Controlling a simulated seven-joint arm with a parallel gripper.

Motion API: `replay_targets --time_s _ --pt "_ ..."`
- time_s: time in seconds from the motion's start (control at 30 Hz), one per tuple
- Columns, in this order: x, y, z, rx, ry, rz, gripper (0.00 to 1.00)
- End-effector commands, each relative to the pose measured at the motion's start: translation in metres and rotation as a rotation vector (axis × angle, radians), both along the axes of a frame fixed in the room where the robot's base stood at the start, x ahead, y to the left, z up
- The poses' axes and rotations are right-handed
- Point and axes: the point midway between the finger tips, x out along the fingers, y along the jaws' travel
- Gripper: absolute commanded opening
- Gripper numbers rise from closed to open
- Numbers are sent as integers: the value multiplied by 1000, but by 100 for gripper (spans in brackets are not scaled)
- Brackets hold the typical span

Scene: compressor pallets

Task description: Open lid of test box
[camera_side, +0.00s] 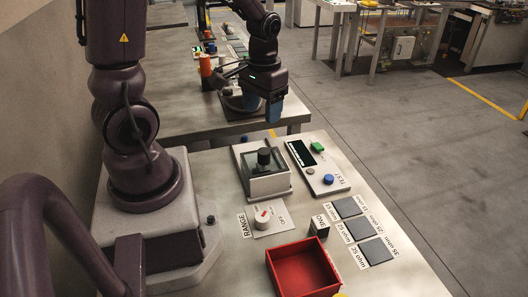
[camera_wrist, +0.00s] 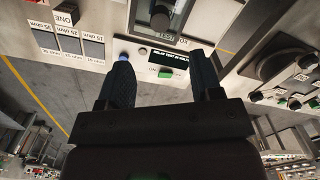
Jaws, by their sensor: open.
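The test box (camera_side: 268,184) is a pale box with a clear lid (camera_side: 262,163) and a black knob (camera_side: 264,156) on top; the lid looks closed. In the wrist view the box (camera_wrist: 140,14) is at the top, partly cut off, with its knob (camera_wrist: 160,16) showing. My gripper (camera_side: 255,106) is open and empty. In the side view it is up behind the box, apart from it. In the wrist view its two dark blue fingers (camera_wrist: 161,57) are spread in front of the test panel, with nothing between them.
The test panel (camera_side: 325,167) with green and blue buttons is right of the box. A range knob (camera_side: 262,218), a red tray (camera_side: 301,268), a small dark block (camera_side: 319,228) and ohm-labelled pads (camera_side: 361,228) lie nearer the camera. A second table (camera_side: 180,106) stands behind.

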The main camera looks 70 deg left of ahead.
Motion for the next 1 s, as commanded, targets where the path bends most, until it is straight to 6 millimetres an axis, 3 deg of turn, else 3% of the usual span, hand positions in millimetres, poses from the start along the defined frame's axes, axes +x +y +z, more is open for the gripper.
replay_targets --time_s 0.17,0.5,0.7,1.0 --pt "4 1 -14 9 -20 1 59" --pt "3 1 -81 7 -16 0 59" --pt "4 1 -110 9 -20 -1 59" --pt "4 1 -126 11 -24 -1 59"
